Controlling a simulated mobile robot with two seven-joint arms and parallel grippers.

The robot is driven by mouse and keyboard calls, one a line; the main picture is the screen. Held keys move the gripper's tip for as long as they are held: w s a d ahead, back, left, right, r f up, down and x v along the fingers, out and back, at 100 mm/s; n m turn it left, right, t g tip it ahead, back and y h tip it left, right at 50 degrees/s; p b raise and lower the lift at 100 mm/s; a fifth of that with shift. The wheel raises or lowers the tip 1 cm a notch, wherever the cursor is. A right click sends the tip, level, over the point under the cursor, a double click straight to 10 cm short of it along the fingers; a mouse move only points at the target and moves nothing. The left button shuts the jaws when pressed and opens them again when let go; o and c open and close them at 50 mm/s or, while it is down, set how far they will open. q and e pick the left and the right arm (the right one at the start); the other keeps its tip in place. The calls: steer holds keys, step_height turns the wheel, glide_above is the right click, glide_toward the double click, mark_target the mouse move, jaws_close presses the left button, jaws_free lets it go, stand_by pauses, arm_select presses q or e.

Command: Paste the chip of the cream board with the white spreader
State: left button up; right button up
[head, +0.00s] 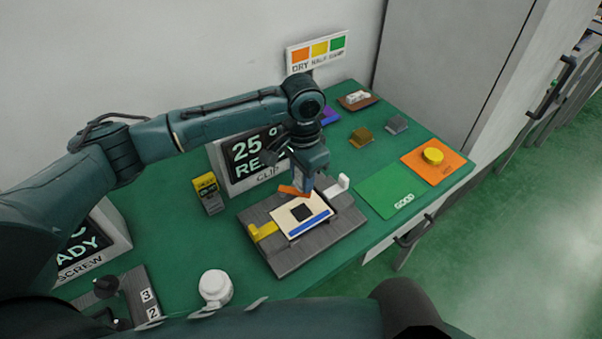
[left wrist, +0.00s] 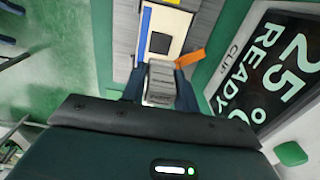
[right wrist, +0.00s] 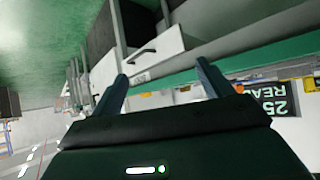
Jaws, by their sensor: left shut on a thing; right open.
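The cream board (head: 287,219) lies in the grey fixture (head: 275,262), with a dark square chip (head: 302,212) and a blue strip along its near edge. The chip also shows dark in the left wrist view (left wrist: 160,43). My left gripper (head: 302,187) is low over the board's back edge, shut on a grey ribbed piece (left wrist: 160,83); I cannot tell whether this is the spreader. An orange strip (left wrist: 191,58) sticks out beside its fingertips. A small white piece (head: 357,97) lies on a brown tray at the back. My right gripper (right wrist: 163,85) is open and empty, away from the fixture.
The fixture has a yellow lever (head: 263,231) and a white lever (head: 342,184). A display (head: 248,160) stands behind it. Gold (head: 361,137) and grey (head: 397,124) blocks, a green GOOD mat (head: 385,190) and an orange mat (head: 455,162) are at right. A white pot (head: 215,286) is in front.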

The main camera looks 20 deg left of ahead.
arm_select(q)
steer(key=shift+f+b, duration=0.3)
steer(key=shift+f, duration=0.55)
steer(key=b, duration=0.1)
glide_above(302, 211)
step_height(302, 211, down, 4)
steer(key=shift+s+f, duration=0.1)
steer(key=shift+f, duration=1.8)
arm_select(e)
steer(key=shift+w+a+f, duration=0.1)
steer(key=shift+a+f, duration=0.05)
steer(key=shift+f, duration=0.15)
steer(key=shift+w, duration=0.25)
arm_select(q)
steer(key=shift+f+b, duration=0.3)
steer(key=shift+b, duration=0.05)
arm_select(e)
steer(key=shift+s+f, duration=0.1)
steer(key=shift+s, duration=0.1)
